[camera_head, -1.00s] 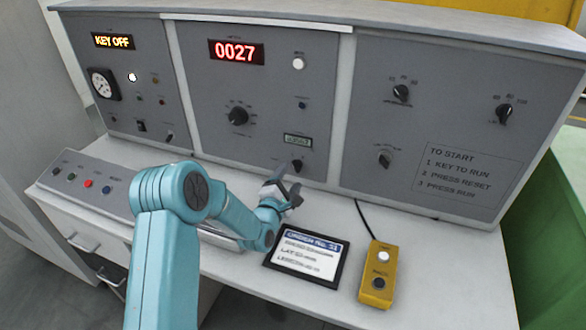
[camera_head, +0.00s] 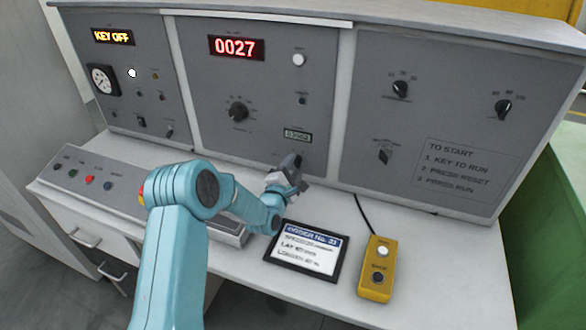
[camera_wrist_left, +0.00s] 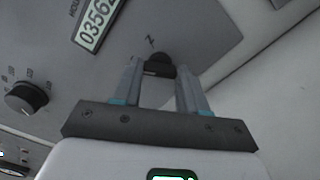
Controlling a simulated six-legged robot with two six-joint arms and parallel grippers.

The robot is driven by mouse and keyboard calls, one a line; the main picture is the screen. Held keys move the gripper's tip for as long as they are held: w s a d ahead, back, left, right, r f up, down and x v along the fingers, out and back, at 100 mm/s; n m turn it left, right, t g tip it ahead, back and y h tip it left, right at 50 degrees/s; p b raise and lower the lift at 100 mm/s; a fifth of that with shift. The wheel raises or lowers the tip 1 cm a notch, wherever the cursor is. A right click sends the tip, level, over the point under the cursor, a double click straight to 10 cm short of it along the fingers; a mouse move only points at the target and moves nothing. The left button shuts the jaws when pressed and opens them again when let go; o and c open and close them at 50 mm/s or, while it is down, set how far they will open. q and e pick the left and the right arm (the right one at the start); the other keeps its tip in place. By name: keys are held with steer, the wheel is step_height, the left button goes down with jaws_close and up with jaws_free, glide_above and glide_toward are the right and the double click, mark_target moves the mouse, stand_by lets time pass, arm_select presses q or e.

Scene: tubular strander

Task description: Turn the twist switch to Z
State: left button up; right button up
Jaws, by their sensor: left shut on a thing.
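The twist switch (camera_wrist_left: 158,64) is a small black knob below the counter display on the middle panel. It shows between my left fingertips in the left wrist view, with a letter that looks like Z printed just above it. My left gripper (camera_head: 294,162) has its fingers against the panel there and is shut on the knob, one finger on each side. In the head view the gripper hides most of the knob, so its pointing direction is unclear. My right gripper is not in view.
The counter (camera_head: 297,136) sits just above the switch. A larger rotary knob (camera_head: 238,111) is to its left, and another switch (camera_head: 385,155) is on the right panel. An order card (camera_head: 307,249) and a yellow button box (camera_head: 378,268) lie on the desk below.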

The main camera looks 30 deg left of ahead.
arm_select(q)
steer(key=m+b, duration=0.3)
steer(key=b, duration=0.2)
steer(key=m+b, duration=0.3)
steer(key=b, duration=0.2)
steer(key=m+b, duration=0.3)
steer(key=b, duration=0.3)
steer(key=shift+f+m, duration=0.3)
steer(key=shift+f, duration=0.05)
steer(key=shift+r+m+b, duration=0.2)
steer(key=shift+m+b, duration=1)
steer(key=shift+b, duration=0.05)
steer(key=shift+r, duration=0.1)
steer(key=o, duration=1.1)
steer(key=shift+c, duration=0.2)
steer(key=b+v, duration=0.1)
steer(key=v, duration=1.5)
steer(key=shift+d+b, duration=0.1)
steer(key=shift+b, duration=0.25)
steer(key=shift+s, duration=0.15)
